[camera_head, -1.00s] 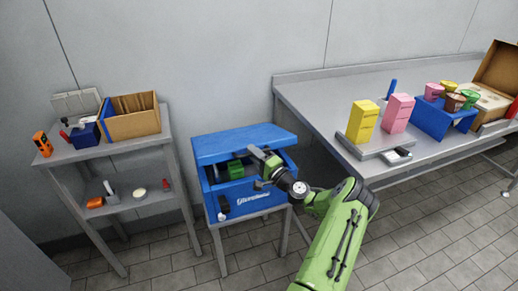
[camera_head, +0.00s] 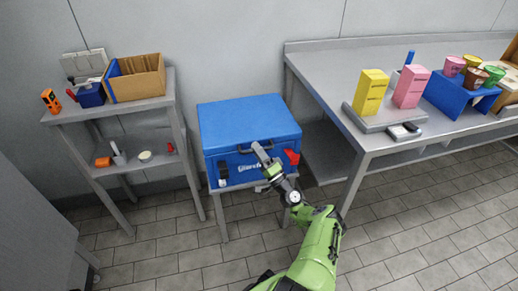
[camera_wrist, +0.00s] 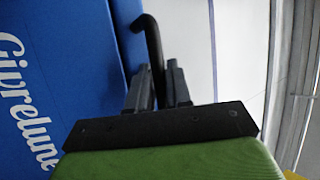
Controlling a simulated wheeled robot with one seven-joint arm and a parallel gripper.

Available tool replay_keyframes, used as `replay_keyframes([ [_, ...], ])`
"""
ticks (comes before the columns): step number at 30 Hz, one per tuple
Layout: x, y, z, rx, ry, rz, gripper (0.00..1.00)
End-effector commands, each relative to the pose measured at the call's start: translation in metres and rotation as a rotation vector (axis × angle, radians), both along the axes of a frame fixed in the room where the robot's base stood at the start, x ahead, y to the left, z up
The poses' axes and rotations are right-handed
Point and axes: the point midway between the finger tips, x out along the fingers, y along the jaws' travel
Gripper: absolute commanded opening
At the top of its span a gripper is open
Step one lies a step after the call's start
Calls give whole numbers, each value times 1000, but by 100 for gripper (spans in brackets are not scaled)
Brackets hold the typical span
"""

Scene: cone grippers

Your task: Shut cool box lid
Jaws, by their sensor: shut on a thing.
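The blue cool box (camera_head: 250,174) stands on a low metal stand, its lid (camera_head: 245,118) lying down over the box top. Any small gap at the seam is too small to tell. The dark lid handle (camera_head: 243,150) is at the lid's front edge. My gripper (camera_head: 259,147) is at the front of the box, its fingers around that handle. In the wrist view, my gripper (camera_wrist: 156,72) is shut on the black handle bar (camera_wrist: 153,38), beside the blue front with white lettering. A red part (camera_head: 292,156) shows on the box's front right.
A metal shelf (camera_head: 145,106) with a cardboard box (camera_head: 138,80) stands at left. A steel table (camera_head: 340,65) at right carries yellow and pink cartons and a blue stand with cups. The tiled floor in front is open.

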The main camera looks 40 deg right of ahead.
Motion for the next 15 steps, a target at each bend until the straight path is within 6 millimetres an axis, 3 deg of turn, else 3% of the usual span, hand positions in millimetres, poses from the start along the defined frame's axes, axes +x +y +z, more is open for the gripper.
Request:
replay_keyframes([
  [8,0,1,-9,9,19,1,0],
  [9,0,1,-9,9,19,1,25],
  [12,1,1,-9,9,19,1,40],
  [15,1,1,-8,8,20,0,40],
])
